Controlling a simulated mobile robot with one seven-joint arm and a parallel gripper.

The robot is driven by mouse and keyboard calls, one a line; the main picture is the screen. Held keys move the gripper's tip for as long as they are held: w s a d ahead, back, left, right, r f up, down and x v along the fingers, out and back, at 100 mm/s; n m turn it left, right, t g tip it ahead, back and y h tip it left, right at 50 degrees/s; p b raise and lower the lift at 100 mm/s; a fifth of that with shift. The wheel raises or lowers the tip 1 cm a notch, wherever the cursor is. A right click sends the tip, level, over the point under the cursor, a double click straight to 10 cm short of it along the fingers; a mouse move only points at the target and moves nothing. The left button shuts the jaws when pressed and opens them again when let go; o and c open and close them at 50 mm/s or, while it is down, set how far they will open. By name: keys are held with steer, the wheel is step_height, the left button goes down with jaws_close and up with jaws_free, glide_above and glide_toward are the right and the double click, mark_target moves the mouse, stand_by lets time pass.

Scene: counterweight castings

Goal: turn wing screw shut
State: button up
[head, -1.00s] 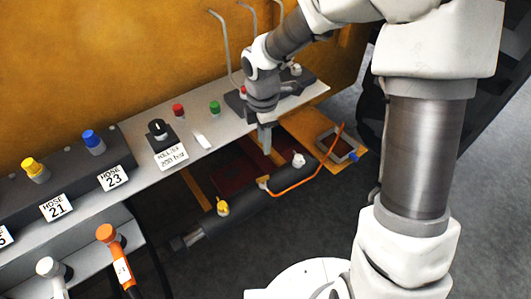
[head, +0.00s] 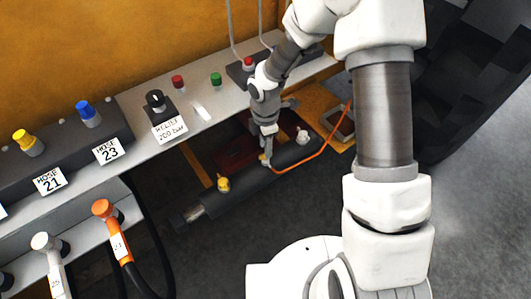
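My gripper (head: 266,155) points down at the dark cylinder (head: 245,186), between its yellow fitting (head: 223,184) and its white fitting (head: 302,137). The fingertips are at a small pale part on top of the cylinder, where the orange line (head: 310,156) ends. I cannot make out a wing screw for certain; the fingers cover most of that spot. The fingers are too small in view to tell whether they are open or shut, or whether they touch the part.
A grey shelf holds a black knob (head: 155,101) with a relief label (head: 169,128), a red cap (head: 178,83) and a green cap (head: 216,79). A block with yellow (head: 27,142) and blue (head: 88,112) caps stands left. An orange hose connector (head: 106,213) hangs lower left.

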steer(key=shift+f, duration=1.5)
steer(key=shift+c, duration=0.2)
jaws_close()
